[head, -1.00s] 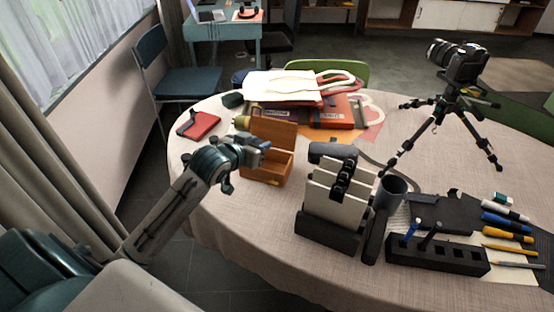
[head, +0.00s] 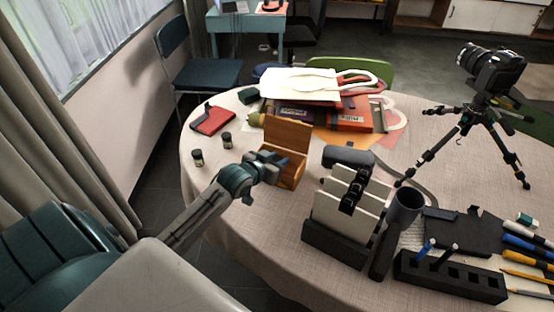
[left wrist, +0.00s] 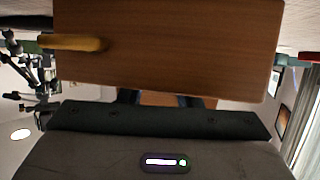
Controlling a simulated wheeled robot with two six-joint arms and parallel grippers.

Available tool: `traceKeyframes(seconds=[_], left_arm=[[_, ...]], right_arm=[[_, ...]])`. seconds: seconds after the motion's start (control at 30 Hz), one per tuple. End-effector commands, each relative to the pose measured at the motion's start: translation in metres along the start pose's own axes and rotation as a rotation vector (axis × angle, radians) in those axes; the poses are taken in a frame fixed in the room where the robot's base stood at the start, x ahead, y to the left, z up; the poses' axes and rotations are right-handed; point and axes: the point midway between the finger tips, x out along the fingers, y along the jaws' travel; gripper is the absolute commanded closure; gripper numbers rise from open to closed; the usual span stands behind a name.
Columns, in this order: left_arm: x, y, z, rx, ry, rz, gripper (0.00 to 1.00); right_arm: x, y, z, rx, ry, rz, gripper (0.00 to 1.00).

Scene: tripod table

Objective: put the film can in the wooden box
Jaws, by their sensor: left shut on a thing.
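The wooden box (head: 291,180) stands on the table with its lid (head: 287,133) raised at the back. My left gripper (head: 283,170) is at the box's front left side and appears shut on part of it; which part I cannot tell. In the left wrist view a brown wood panel (left wrist: 180,40) with a yellowish piece fills the top, and wood shows between the fingers (left wrist: 160,98). Two small dark cans with pale labels stand left of the box: a nearer film can (head: 197,158) and a farther one (head: 227,140). My right gripper is out of view.
A red notebook (head: 213,121) lies behind the cans. Books and a bag (head: 300,87) lie behind the box. A camera tripod (head: 465,122) stands right.

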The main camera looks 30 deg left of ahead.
Motion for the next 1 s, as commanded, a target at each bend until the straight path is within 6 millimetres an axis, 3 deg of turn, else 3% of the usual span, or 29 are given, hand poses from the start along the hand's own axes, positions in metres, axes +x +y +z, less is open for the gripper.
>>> traceKeyframes(seconds=[0.3,0.33,0.4,0.43,0.77,1.0], left_arm=[[0.001,0.000,0.003,0.000,0.001,0.000,0.91],[0.001,0.000,0.002,0.001,0.001,0.000,0.63],[0.001,0.000,0.002,0.000,0.001,0.000,0.49],[0.001,0.000,0.002,0.001,0.001,0.000,0.47],[-0.001,0.000,-0.001,0.002,0.002,0.000,0.47],[-0.039,0.000,0.000,0.008,0.000,0.001,0.47]], right_arm=[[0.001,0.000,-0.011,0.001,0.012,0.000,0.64],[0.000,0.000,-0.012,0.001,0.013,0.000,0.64],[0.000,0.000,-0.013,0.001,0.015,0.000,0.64],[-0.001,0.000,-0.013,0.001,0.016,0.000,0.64],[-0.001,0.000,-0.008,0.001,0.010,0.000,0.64],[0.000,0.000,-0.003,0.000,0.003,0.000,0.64]])
